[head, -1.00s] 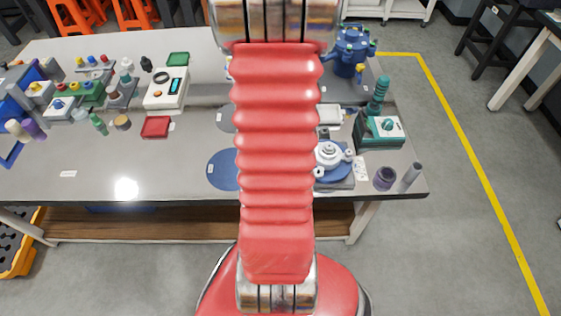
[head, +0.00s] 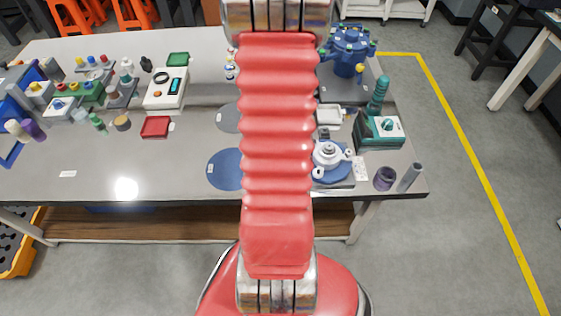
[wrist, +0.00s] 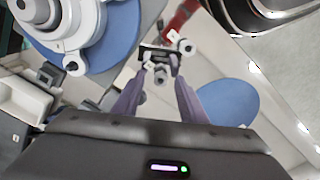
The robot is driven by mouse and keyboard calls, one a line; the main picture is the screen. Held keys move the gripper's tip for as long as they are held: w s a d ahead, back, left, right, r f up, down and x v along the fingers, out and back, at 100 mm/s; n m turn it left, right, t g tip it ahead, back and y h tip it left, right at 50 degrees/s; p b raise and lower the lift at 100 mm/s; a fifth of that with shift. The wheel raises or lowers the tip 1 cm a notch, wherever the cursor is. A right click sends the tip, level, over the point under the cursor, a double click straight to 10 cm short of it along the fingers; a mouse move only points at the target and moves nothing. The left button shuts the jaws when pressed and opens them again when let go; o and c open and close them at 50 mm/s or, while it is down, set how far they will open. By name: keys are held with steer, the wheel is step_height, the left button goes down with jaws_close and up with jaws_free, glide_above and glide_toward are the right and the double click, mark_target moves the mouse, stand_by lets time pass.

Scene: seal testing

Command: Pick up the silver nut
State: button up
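My gripper (wrist: 157,98) shows in the wrist view with its two purple fingers apart and nothing seen between them. Just beyond the fingertips is a small black holder (wrist: 160,53) with small silver and white parts. A small silver piece, perhaps the silver nut (wrist: 160,72), sits at its near side; it is too small and blurred to be sure. Another silver round part (wrist: 186,46) lies to its right, by a red piece. In the head view my own arm hides the gripper, and I cannot make out the nut there.
A white round fixture (wrist: 78,15) on a blue disc stands close by at upper left; it also shows in the head view (head: 329,153). A flat blue disc (wrist: 222,103) lies right of the fingers. A blue valve body (head: 347,55) stands at the table's back right.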

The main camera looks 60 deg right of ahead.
jaws_close()
stand_by(0.5)
step_height(320, 180, up, 10)
stand_by(0.6)
stand_by(0.5)
